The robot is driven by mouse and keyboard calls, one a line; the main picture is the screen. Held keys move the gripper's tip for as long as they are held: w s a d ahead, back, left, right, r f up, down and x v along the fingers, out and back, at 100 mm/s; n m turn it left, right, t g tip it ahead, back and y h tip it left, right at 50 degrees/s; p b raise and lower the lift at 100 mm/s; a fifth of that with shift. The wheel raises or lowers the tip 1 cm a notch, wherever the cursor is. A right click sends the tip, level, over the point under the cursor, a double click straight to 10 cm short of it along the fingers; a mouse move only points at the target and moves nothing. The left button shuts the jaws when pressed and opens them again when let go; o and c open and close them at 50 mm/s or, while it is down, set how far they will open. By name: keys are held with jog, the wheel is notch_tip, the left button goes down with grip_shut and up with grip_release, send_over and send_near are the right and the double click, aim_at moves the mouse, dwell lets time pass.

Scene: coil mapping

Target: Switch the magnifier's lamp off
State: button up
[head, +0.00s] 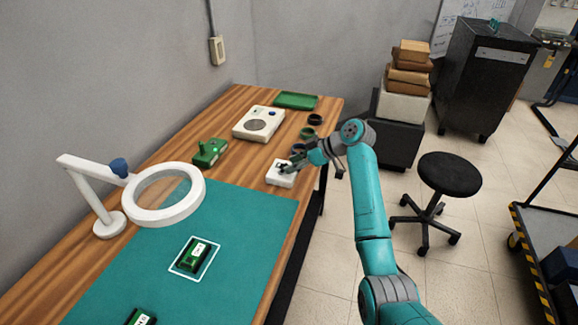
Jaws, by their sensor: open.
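The magnifier (193,214) is a white ring with a clear lens, on a white jointed stand at the left of the table. A blue knob (119,167) sits on its arm near the ring. I cannot tell from this view whether its lamp is lit. My gripper (285,168) is open at the table's right side, over or touching a small white box (281,174). It is well to the right of the magnifier, and its fingers partly hide the box's top.
A teal mat (230,205) carries a green coil board (194,252) in a white outline. A green device (209,151), a white unit with a round dial (258,123), dark rings (308,133) and a green tray (297,100) stand farther back. A black stool (450,175) is on the floor at right.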

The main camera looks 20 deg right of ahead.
jog(key=v, duration=0.9)
jog(key=shift+s+d+r, duration=0.1)
jog(key=shift+d, duration=0.05)
